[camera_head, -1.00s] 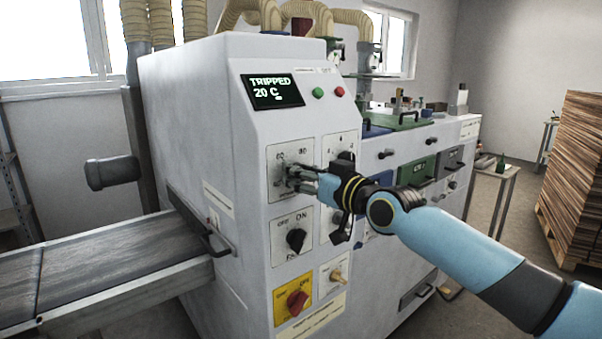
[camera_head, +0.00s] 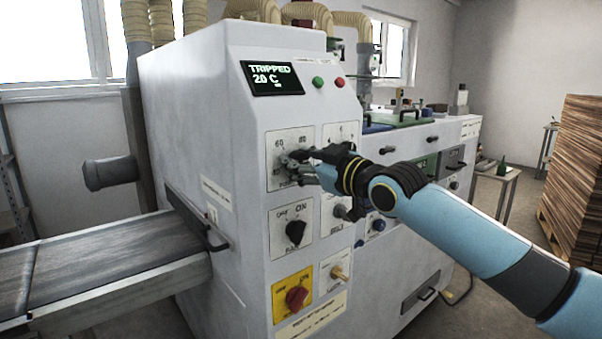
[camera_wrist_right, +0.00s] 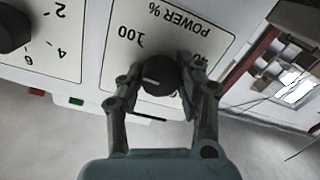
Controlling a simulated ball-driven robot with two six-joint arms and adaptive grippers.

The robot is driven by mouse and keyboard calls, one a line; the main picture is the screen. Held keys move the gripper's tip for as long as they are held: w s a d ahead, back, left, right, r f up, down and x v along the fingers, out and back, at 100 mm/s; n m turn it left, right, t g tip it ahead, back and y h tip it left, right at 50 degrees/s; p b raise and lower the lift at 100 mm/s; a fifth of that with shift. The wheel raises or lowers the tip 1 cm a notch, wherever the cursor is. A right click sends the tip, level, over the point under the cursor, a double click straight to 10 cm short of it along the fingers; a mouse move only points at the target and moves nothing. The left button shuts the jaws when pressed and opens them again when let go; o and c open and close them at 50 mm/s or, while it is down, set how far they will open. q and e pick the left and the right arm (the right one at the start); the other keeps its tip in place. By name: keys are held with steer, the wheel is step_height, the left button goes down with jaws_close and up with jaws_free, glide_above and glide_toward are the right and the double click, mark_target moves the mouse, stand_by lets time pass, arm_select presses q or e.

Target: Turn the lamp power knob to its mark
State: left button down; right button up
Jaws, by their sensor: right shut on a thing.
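The lamp power knob (camera_wrist_right: 158,77) is dark and round with a short pale line on its face. It sits on a white plate (camera_wrist_right: 190,22) lettered POWER %, with 100 and part of 40 readable. My right gripper (camera_wrist_right: 162,84) is shut on the knob, one finger on each side. In the head view the right gripper (camera_head: 294,170) covers the knob in front of the upper left plate (camera_head: 272,140), where 60 and 80 show. The target mark cannot be made out. My left gripper is not in view.
Below the plate are a black knob (camera_head: 295,232) and a red knob on a yellow plate (camera_head: 297,297). A black display (camera_head: 273,78) above reads TRIPPED, 20 C. A conveyor belt (camera_head: 100,275) runs left. Another dark knob (camera_wrist_right: 12,30) is near in the wrist view.

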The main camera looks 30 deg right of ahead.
mark_target(302, 162)
steer(key=n+b, duration=0.1)
steer(key=n, duration=0.1)
steer(key=n+b, duration=0.3)
steer(key=shift+f+n, duration=0.25)
steer(key=shift+n, duration=0.05)
steer(key=n+b, duration=0.2)
steer(key=n, duration=0.2)
steer(key=shift+n, duration=0.4)
steer(key=o, duration=1.2)
steer(key=shift+a+r, duration=0.1)
steer(key=shift+r, duration=0.05)
steer(key=shift+c, duration=0.2)
steer(key=shift+s, duration=0.15)
steer(key=s, duration=0.6)
steer(key=shift+d, duration=0.35)
steer(key=shift+s, duration=0.65)
